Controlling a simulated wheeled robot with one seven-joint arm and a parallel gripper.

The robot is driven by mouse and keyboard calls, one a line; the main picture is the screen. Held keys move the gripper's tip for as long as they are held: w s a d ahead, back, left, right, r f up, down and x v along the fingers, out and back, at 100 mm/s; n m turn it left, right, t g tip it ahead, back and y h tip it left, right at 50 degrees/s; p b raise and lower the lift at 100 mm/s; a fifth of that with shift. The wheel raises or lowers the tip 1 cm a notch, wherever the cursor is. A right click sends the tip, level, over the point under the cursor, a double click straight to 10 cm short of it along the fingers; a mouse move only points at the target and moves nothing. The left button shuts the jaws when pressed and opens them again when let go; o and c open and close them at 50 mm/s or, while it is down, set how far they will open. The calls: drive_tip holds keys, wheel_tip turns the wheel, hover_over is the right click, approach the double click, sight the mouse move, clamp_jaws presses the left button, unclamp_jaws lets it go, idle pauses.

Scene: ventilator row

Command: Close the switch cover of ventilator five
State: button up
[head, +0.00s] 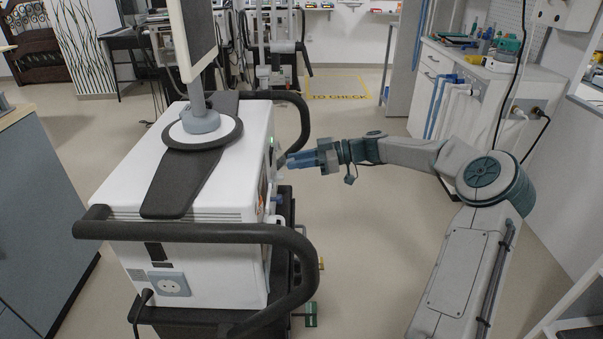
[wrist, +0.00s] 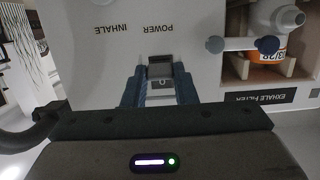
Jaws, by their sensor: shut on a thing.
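The white ventilator (head: 190,180) stands at the left in the head view, with its front panel facing my arm. No number five is readable on it. In the wrist view its panel (wrist: 120,50) fills the upper part, with an upside-down POWER label. Below that label is the small grey switch cover (wrist: 160,70), between my blue fingertips. My gripper (wrist: 160,88) is shut on the cover. In the head view my gripper (head: 290,161) reaches the panel from the right. The fingers hide part of the cover, and I cannot tell its angle.
A black handle rail (head: 180,231) wraps the near side of the ventilator, and another (head: 297,105) is at its far side. An exhale filter port (wrist: 268,55) lies right of the switch. A workbench (head: 440,85) stands at right. Open floor lies between.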

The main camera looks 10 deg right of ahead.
drive_tip(key=a+f+y+b, duration=0.1)
drive_tip(key=y+b, duration=0.1)
drive_tip(key=b, duration=0.1)
drive_tip(key=y+b, duration=0.1)
drive_tip(key=b, duration=0.2)
drive_tip(key=shift+w+a+f+t+y+b, duration=0.15)
drive_tip(key=shift+a+f+t+y+b, duration=0.15)
drive_tip(key=shift+a+f+t+y, duration=0.1)
drive_tip(key=shift+r, duration=0.1)
drive_tip(key=o, duration=1)
drive_tip(key=p+v, duration=0.2)
drive_tip(key=v, duration=1.1)
drive_tip(key=shift+d+f, duration=0.25)
drive_tip(key=shift+d, duration=0.1)
